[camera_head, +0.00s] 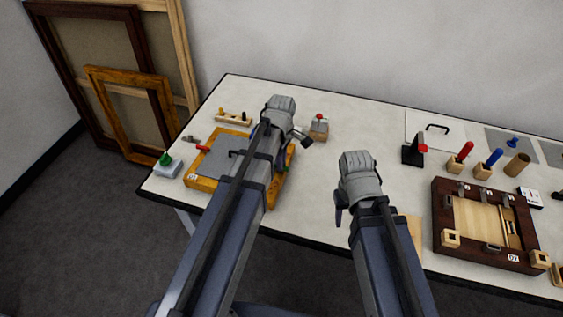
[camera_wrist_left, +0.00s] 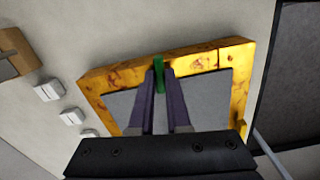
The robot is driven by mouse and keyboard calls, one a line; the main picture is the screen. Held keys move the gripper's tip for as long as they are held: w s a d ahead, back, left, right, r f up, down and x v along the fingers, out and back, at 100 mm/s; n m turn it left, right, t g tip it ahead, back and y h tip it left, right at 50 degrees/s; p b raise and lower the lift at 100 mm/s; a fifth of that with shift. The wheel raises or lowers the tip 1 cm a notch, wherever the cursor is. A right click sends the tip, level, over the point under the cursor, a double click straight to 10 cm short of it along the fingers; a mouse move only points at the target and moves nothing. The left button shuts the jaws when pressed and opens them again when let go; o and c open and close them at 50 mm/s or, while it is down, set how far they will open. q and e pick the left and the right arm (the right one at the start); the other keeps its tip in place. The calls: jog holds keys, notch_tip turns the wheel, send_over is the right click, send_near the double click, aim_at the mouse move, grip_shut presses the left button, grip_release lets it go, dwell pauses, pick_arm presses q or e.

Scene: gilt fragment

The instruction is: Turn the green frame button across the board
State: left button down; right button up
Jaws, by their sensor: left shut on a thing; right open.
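The gilt frame (camera_head: 201,184) lies flat on the table at the left, with a grey board (camera_head: 217,158) inside it. In the left wrist view the frame (camera_wrist_left: 205,56) surrounds the board (camera_wrist_left: 205,95). The green frame button (camera_wrist_left: 158,75) is at the frame's inner edge, between the fingertips of my left gripper (camera_wrist_left: 160,72), which is shut on it. How far it reaches over the board is hard to tell. In the head view my left arm hides the button. My right gripper (camera_head: 341,212) is open and empty over the table's front part.
A red button (camera_head: 202,148) sits at the frame's left side. A small box with a green knob (camera_head: 166,159) stands left of the frame. A box with a red top (camera_head: 319,127) stands behind it.

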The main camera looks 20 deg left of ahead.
pick_arm(q)
jog(key=shift+n, duration=0.9)
jog(key=c, duration=0.9)
grip_release()
jog(key=shift+r, duration=0.1)
notch_tip(320, 180, up, 8)
jog(key=p, duration=0.8)
pick_arm(e)
notch_tip(320, 180, up, 8)
pick_arm(q)
jog(key=shift+f, duration=0.2)
pick_arm(e)
jog(key=shift+f, duration=0.15)
